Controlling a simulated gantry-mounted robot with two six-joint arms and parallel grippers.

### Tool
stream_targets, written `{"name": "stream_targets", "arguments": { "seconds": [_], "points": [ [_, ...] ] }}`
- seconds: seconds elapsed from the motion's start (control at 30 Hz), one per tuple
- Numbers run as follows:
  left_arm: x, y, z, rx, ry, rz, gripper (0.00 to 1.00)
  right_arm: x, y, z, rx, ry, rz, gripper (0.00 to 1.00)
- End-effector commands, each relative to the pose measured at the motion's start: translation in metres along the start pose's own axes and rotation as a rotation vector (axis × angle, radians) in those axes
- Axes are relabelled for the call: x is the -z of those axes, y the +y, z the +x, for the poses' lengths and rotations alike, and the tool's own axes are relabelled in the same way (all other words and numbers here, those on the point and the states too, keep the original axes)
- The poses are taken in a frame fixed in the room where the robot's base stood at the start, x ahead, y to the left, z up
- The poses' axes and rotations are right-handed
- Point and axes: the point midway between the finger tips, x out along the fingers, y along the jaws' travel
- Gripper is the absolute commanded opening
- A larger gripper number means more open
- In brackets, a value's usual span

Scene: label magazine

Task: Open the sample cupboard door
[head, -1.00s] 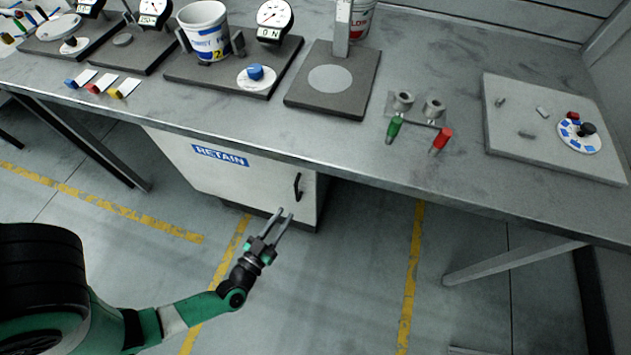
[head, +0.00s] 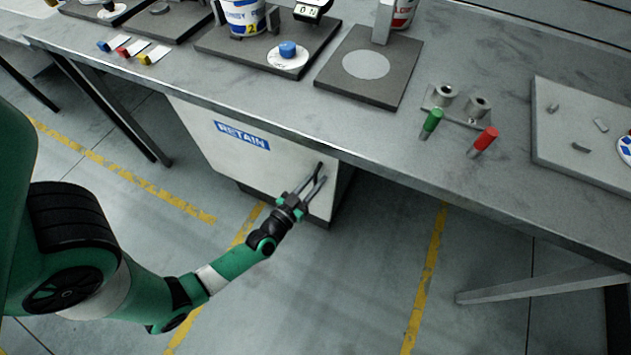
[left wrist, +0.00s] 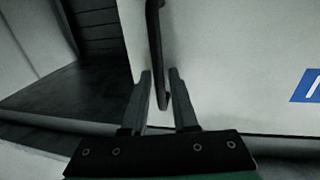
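The white sample cupboard under the bench has a door (head: 260,160) with a blue RETAIN label (head: 242,135). The door looks shut. In the left wrist view its dark bar handle (left wrist: 155,45) runs down from the top edge, and its lower end is between my fingertips. My left gripper (head: 318,178) is at the right side of the door. In the left wrist view my left gripper (left wrist: 160,82) is open, with its two fingers on either side of the handle. Whether a finger touches the handle I cannot tell. My right gripper is not in view.
The bench top (head: 440,185) overhangs the cupboard just above my gripper. It carries a dark plate (head: 340,88), a green cylinder (head: 431,123) and a red cylinder (head: 484,141). A bench leg (head: 115,110) stands left of the cupboard. The floor in front is clear.

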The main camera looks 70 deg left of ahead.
Motion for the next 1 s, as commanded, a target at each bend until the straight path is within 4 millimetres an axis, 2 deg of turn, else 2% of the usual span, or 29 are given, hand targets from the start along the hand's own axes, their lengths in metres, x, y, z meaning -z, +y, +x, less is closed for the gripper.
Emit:
{"name": "stream_targets", "arguments": {
  "seconds": [0.27,0.4,0.43,1.0],
  "points": [
    [0.0003,0.0001,0.0025,-0.001,-0.001,0.000,0.27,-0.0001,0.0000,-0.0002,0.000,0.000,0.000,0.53],
    [0.0003,0.0001,0.0024,0.000,-0.001,-0.001,0.02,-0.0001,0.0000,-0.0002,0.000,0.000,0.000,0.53],
    [0.0003,0.0001,0.0023,0.000,-0.001,-0.001,0.00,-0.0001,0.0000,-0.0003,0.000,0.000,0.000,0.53],
    [0.0001,0.0001,0.0021,0.000,-0.001,0.000,0.00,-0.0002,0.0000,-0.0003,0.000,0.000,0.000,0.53]
  ]
}}
